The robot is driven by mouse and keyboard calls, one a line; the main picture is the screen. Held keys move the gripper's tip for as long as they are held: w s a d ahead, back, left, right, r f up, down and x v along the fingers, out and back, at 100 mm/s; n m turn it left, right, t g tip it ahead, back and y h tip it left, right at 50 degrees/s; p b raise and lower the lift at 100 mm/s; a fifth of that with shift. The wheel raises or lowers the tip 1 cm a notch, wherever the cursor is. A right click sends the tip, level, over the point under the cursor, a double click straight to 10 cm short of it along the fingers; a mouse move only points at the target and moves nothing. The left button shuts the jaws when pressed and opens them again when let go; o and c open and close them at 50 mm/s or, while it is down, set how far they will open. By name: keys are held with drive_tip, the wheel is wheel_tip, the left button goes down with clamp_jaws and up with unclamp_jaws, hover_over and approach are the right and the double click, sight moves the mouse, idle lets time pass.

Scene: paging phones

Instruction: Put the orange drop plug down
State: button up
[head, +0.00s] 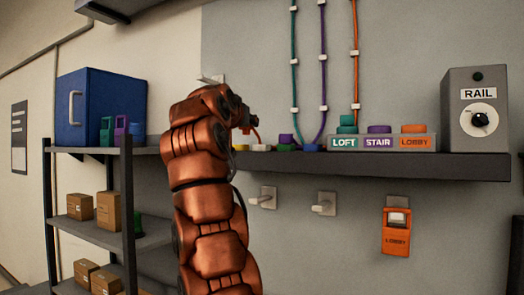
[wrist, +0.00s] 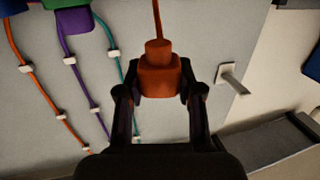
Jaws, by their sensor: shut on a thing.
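In the wrist view, the orange drop plug (wrist: 159,78) is between the two fingers of my gripper (wrist: 160,92), which is shut on it. An orange cord runs from the plug toward the top of the picture. In the head view, my gripper (head: 246,118) is above the long dark shelf, left of the labelled blocks. My arm hides part of it. A small orange piece (head: 257,134) shows just below it; I cannot tell if this is the plug or its cord.
The dark shelf (head: 470,168) carries small coloured plugs (head: 285,143), LOFT, STAIR and LOBBY blocks (head: 378,142) and a RAIL box (head: 478,112). Teal, purple and orange cords run up the wall. An orange LOBBY handset (head: 397,235) hangs below; two hooks (head: 322,204) beside it are empty.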

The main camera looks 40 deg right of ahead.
drive_tip(key=shift+s+d+r+g, duration=0.15)
drive_tip(key=shift+s+d+g, duration=0.15)
drive_tip(key=shift+s, duration=0.3)
drive_tip(key=shift+s, duration=0.2)
drive_tip(key=s+d+r+m+g+h, duration=0.1)
drive_tip(key=s+d+m+g, duration=0.1)
drive_tip(key=s, duration=0.5)
drive_tip(key=shift+s+d+b, duration=0.2)
drive_tip(key=shift+d+b, duration=0.15)
drive_tip(key=shift+b, duration=0.05)
idle(0.5)
drive_tip(key=shift+s+d, duration=0.1)
drive_tip(key=shift+s, duration=0.05)
drive_tip(key=shift+s+d+r, duration=0.1)
drive_tip(key=shift+s+r, duration=0.05)
drive_tip(key=shift+s, duration=0.15)
drive_tip(key=shift+s+r+g, duration=0.1)
drive_tip(key=shift+s+g, duration=0.2)
drive_tip(key=shift+g, duration=0.1)
